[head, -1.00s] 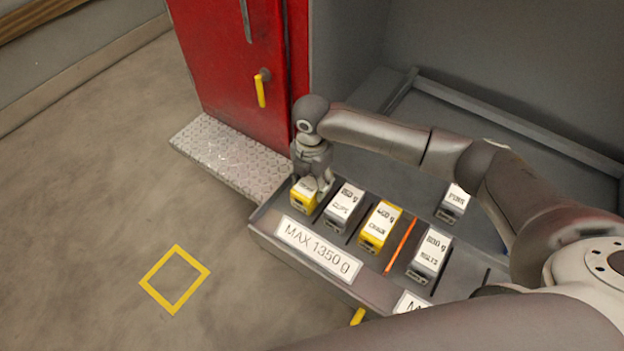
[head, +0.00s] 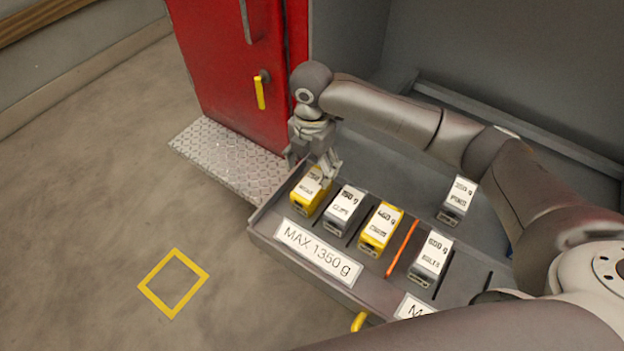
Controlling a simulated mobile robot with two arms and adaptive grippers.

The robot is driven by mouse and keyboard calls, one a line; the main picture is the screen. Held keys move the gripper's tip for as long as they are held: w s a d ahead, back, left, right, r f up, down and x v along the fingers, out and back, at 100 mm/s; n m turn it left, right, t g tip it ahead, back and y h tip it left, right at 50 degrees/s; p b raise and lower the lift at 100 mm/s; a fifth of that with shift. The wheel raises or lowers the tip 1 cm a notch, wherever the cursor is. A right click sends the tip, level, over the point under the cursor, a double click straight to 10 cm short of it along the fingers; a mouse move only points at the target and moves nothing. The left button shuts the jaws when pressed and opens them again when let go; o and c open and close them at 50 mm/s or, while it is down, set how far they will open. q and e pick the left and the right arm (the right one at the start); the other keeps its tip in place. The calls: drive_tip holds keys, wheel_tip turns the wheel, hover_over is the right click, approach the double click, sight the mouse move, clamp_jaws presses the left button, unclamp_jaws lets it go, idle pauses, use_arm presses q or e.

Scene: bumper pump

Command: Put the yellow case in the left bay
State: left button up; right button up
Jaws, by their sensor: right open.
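A yellow case (head: 309,193) with a white label stands in the leftmost slot of the tray (head: 262,229). A second yellow case (head: 379,236) stands just left of the orange divider (head: 402,247). Both are in the left bay, behind the sign (head: 318,252) reading MAX 1350 g. My right gripper (head: 312,166) is open just above the leftmost yellow case. Its fingers are spread, and one finger overlaps the case's top right in the picture; I cannot tell whether it touches. My left gripper is not in view.
A grey case (head: 344,210) stands between the yellow ones. Another (head: 431,258) is right of the divider, and one (head: 456,202) stands farther back. A red cabinet (head: 230,75) and tread-plate step (head: 225,160) are at the left. The floor with a yellow square (head: 173,284) is clear.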

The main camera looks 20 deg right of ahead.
sight(312, 184)
drive_tip(key=shift+r+b, duration=0.3)
drive_tip(key=shift+r, duration=2.3)
